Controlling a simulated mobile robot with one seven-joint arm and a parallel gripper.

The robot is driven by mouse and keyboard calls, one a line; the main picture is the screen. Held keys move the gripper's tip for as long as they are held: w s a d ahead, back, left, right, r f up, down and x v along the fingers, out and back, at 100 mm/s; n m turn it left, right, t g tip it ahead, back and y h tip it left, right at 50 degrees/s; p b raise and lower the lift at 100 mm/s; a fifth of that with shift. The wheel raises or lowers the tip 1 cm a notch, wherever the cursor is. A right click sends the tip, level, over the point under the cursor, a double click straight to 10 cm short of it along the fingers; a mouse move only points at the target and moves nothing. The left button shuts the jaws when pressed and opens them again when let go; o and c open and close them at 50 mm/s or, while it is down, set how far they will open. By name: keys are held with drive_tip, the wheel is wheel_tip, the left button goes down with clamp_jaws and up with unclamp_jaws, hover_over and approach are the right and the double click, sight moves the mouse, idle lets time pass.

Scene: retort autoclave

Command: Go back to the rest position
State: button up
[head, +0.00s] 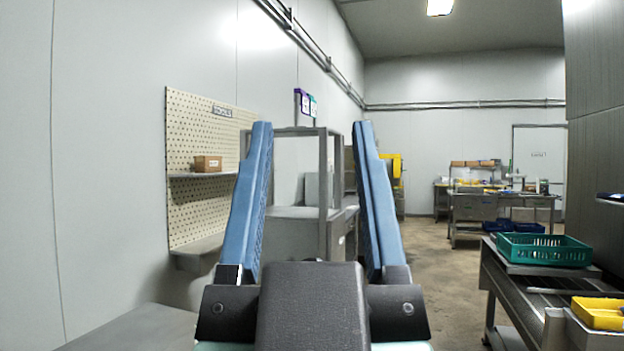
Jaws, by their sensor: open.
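My gripper (312,130) is in the lower middle of the head view, pointing away into the room. Its two long blue fingers stand wide apart with nothing between them, so it is open and empty. Its dark palm fills the bottom centre of the view. The fingers cover parts of the steel frame (324,190) and cabinet behind them.
A pegboard (205,130) with a shelf holding a small brown box (208,163) is on the left wall. A steel bench at right carries a green crate (543,249) and a yellow tray (600,313). Free floor (440,285) lies between. A workbench (500,205) stands at the back.

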wheel_tip(320, 180, up, 18)
drive_tip(key=p, duration=1.7)
drive_tip(key=shift+f, duration=0.25)
drive_tip(key=shift+c, duration=1)
drive_tip(key=shift+f, duration=0.15)
